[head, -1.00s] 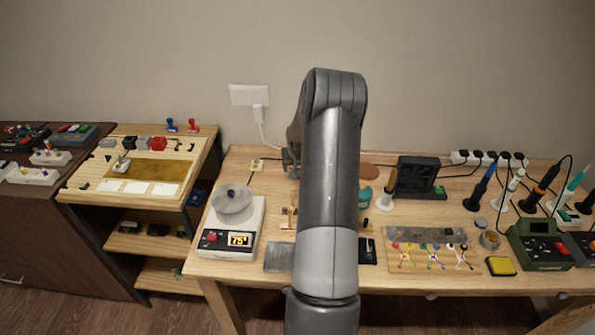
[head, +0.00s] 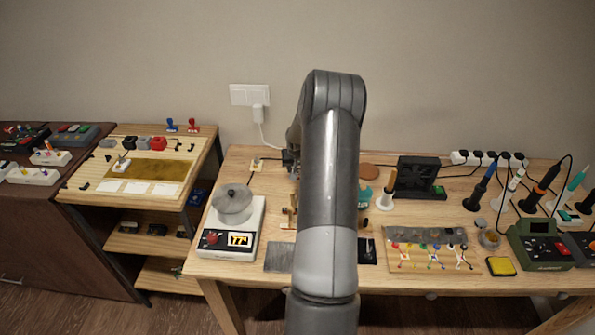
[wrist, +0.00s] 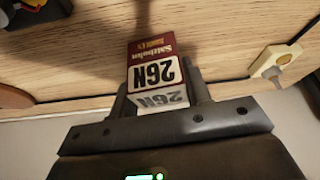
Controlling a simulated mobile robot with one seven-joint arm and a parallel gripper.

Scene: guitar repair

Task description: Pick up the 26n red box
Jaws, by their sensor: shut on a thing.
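The red and white box (wrist: 153,72) with "26N" on its label is in the wrist view, upside down in the picture. It sits between the two fingers of my gripper (wrist: 158,88), which is shut on it. The box's far end shows dark red with pale lettering. Whether its base touches the wooden table (wrist: 95,108) is hard to tell. In the head view my arm hides the gripper and the box.
A scale with a round grey pot (head: 232,204) stands left of my arm. A white-cream block (wrist: 277,62) lies near the box.

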